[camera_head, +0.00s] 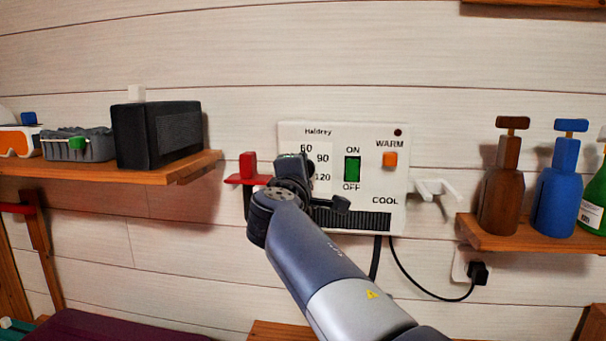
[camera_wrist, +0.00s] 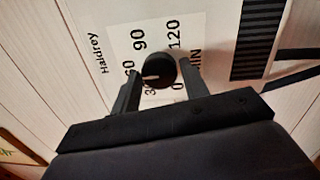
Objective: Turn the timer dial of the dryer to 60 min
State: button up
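The mark seems to point between 30 and 60; the exact setting is hard to tell. My gripper (camera_wrist: 159,68) is open, with one finger on each side of the dial. The right finger is very close to it; contact cannot be told. In the head view my gripper (camera_head: 291,166) and arm hide the dial and part of the scale.
The dryer has a green ON/OFF switch (camera_head: 352,169), an orange WARM/COOL switch (camera_head: 390,159) and a black vent (camera_head: 362,220). A red hook (camera_head: 247,170) is close left, a white hook (camera_head: 436,189) right. Shelves with a black box (camera_head: 158,135) and bottles (camera_head: 563,190) flank it.

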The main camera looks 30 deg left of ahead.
jog(key=o, duration=0.3)
jog(key=shift+o, duration=0.2)
jog(key=b+v, duration=0.1)
jog(key=v, duration=0.9)
jog(key=shift+s, duration=0.4)
jog(key=shift+d, duration=0.1)
jog(key=p+x, duration=0.1)
jog(key=x, duration=0.9)
jog(key=shift+w, duration=0.4)
jog(key=shift+s, duration=0.1)
